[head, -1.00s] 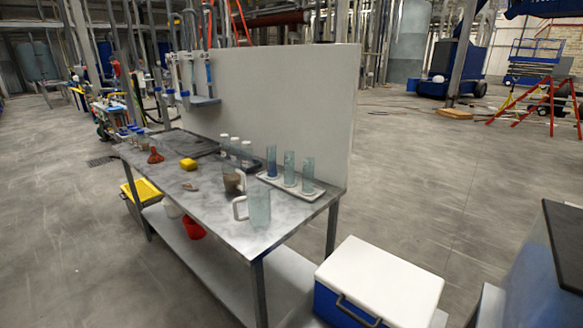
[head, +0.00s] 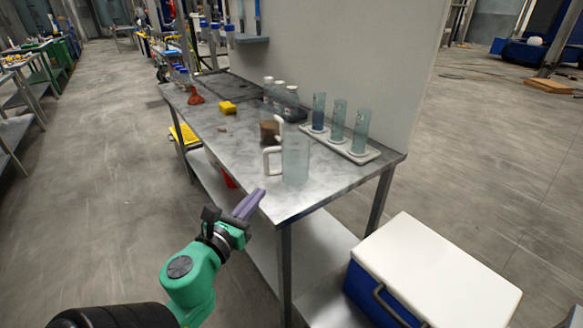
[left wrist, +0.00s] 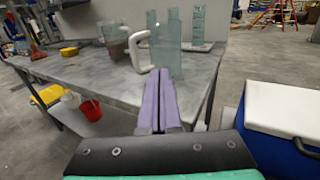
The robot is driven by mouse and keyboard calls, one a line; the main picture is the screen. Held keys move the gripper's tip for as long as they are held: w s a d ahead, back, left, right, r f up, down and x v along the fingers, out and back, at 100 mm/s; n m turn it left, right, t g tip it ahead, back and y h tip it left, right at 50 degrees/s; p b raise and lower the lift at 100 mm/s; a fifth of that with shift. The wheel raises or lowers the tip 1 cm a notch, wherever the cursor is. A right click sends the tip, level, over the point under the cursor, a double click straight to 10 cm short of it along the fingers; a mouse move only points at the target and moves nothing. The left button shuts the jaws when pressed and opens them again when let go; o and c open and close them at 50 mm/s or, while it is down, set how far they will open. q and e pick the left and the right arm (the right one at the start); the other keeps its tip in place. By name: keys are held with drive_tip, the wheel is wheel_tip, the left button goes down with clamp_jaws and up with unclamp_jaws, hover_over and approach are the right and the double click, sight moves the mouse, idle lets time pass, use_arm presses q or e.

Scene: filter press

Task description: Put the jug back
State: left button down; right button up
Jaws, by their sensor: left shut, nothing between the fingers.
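A clear jug (head: 296,160) with a white handle stands upright near the front right corner of the steel bench (head: 228,147). Its handle is on its left side. The jug also shows in the left wrist view (left wrist: 166,42), beyond my fingertips. A second clear vessel (head: 269,131) with brown contents stands just behind it. My left gripper (head: 259,193) has purple fingers, shut and empty. It is in front of the bench's front edge, apart from the jug, with its fingers (left wrist: 160,73) pointing towards the jug. My right gripper is not in view.
A white tray (head: 368,157) with three cylinders stands right of the jug. White-capped bottles (head: 279,90), a yellow sponge (head: 228,107) and a wall panel (head: 350,60) are behind. A blue cooler with a white lid (head: 435,270) stands at the right.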

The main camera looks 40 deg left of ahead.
sight(285, 163)
use_arm(q)
drive_tip(key=p+x, duration=0.2)
drive_tip(key=x, duration=0.9)
drive_tip(key=shift+w+a, duration=0.2)
drive_tip(key=shift+w, duration=0.45)
